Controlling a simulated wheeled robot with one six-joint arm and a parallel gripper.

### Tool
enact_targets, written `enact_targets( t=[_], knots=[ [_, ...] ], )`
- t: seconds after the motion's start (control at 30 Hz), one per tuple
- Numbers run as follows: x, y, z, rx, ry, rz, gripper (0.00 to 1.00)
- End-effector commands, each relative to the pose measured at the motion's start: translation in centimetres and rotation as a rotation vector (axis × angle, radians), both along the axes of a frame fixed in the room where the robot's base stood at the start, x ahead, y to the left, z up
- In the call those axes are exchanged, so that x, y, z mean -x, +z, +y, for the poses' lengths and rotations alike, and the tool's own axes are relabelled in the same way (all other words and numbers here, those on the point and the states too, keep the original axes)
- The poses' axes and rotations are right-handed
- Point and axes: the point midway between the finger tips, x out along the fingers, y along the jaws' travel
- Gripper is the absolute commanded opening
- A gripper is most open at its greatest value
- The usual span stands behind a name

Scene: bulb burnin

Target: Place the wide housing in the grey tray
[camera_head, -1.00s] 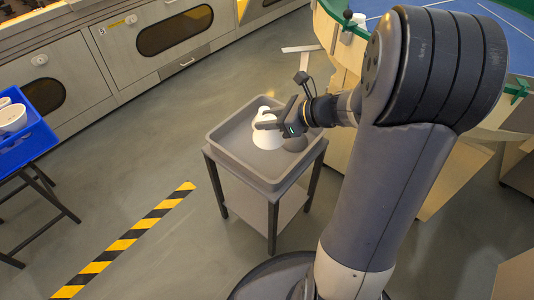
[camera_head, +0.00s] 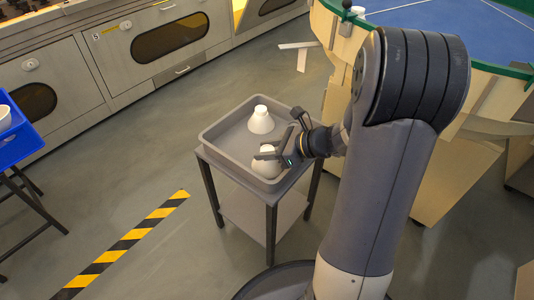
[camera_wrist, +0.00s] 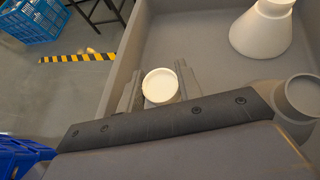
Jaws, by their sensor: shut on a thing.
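My gripper (camera_head: 277,146) is shut on a white rounded housing (camera_head: 265,165), which I take to be the wide housing. It is at the near end of the grey tray (camera_head: 212,142), inside the rim; I cannot tell whether it touches the floor. In the wrist view the housing's round cream top (camera_wrist: 160,85) shows between the two fingers (camera_wrist: 158,88), and the rest of it is hidden. A white cone-shaped housing (camera_head: 261,121) stands upright at the far end of the tray, apart from the held one.
A greyish round piece (camera_wrist: 300,97) stands at the right in the wrist view, close to my gripper. The tray sits on a small dark-legged table (camera_head: 271,225). A blue crate (camera_head: 20,140) is at the left, and a blue-topped bench (camera_head: 430,30) at the right.

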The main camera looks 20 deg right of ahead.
Motion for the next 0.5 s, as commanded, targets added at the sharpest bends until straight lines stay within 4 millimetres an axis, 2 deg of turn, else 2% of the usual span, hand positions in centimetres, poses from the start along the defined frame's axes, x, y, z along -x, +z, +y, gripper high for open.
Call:
enact_targets(
  t=[0.33, 0.37, 0.5],
  knots=[
    [-0.02, -0.34, -0.01, 0.001, 0.000, -0.001, 0.11],
    [-0.01, -0.21, -0.01, 0.001, 0.000, -0.001, 0.36],
    [-0.02, -0.18, -0.01, 0.001, 0.000, -0.001, 0.47]
  ],
)
